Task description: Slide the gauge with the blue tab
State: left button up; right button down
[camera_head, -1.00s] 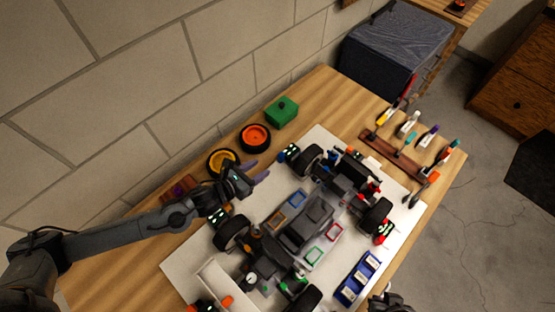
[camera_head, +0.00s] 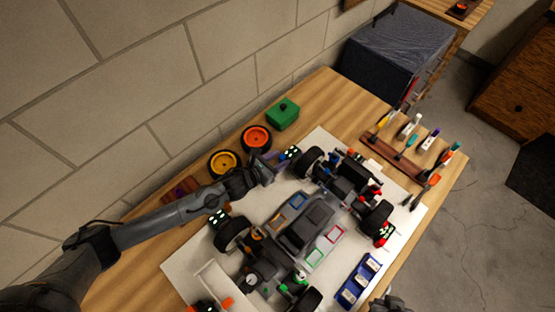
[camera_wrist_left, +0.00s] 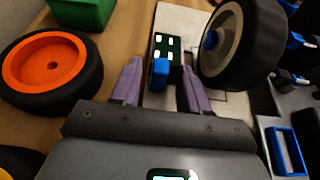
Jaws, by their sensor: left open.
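The gauge with the blue tab is a small dark panel with lit pale squares (camera_wrist_left: 166,47), beside a black car wheel (camera_wrist_left: 240,42). Its blue tab (camera_wrist_left: 160,74) faces my left gripper. In the head view the gauge (camera_head: 292,152) is at the mat's upper left edge. My left gripper (camera_head: 274,163) is open just left of it. In the left wrist view its purple fingers (camera_wrist_left: 161,80) stand either side of the blue tab, with nothing clearly gripped; contact cannot be told. My right gripper (camera_head: 388,304) shows only partly at the bottom edge.
The racecar (camera_head: 308,222) fills the pale mat (camera_head: 185,262). Loose orange (camera_head: 256,138) and yellow (camera_head: 223,163) wheels and a green box (camera_head: 283,114) lie along the wall side. A tool rack (camera_head: 395,156) stands at right, and a blue tray (camera_head: 345,297) lies near the front edge.

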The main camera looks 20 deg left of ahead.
pick_arm(q)
grip_shut()
pick_arm(e)
jog(key=shift+a, duration=0.1)
pick_arm(q)
jog(key=shift+d, duration=0.1)
jog(key=d, duration=0.1)
jog(key=s+d, duration=0.1)
jog(key=d, duration=0.1)
jog(key=shift+s, duration=0.15)
grip_release()
jog(key=shift+s, duration=0.1)
